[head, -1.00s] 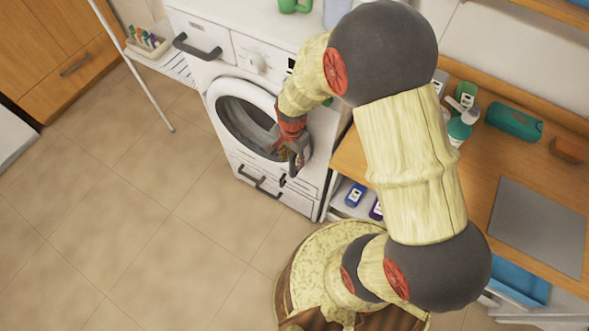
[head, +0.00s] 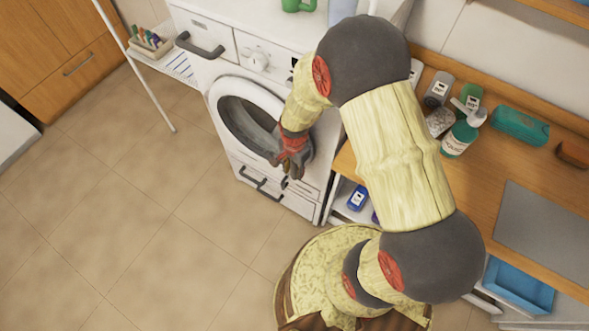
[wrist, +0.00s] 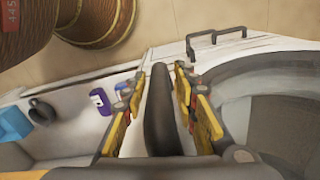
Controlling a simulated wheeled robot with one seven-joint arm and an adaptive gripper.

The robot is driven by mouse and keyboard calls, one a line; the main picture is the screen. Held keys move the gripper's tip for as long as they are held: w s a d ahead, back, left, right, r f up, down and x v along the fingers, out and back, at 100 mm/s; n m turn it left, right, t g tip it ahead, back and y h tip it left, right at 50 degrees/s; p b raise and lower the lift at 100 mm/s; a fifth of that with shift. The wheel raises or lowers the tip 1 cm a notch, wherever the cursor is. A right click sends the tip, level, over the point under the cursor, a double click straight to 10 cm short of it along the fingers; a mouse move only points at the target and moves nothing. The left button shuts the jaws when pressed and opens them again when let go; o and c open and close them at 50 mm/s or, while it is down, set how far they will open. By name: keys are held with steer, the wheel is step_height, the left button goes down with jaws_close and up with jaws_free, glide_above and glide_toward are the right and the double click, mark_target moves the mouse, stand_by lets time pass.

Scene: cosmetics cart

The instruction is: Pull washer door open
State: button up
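The white washer (head: 215,75) has a round door (head: 222,82) with a dark glass window on its front. The door looks shut or nearly so in the head view; I cannot tell exactly. My gripper (head: 290,168) is at the right side of the door. In the wrist view, a dark upright door handle (wrist: 160,125) runs between the fingers of my gripper (wrist: 160,78). The fingers are apart, with gaps on both sides of the handle. The door's rim and glass (wrist: 285,110) are to the right of the fingers.
A wooden counter (head: 470,190) with bottles and a teal case (head: 520,125) stands right of the washer. Blue (head: 357,197) and purple (wrist: 100,101) bottles sit on a shelf below. A drawer handle (head: 262,184) is low on the washer. The tiled floor (head: 130,220) at left is clear.

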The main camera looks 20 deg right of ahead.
steer(key=c, duration=0.6)
jaws_close()
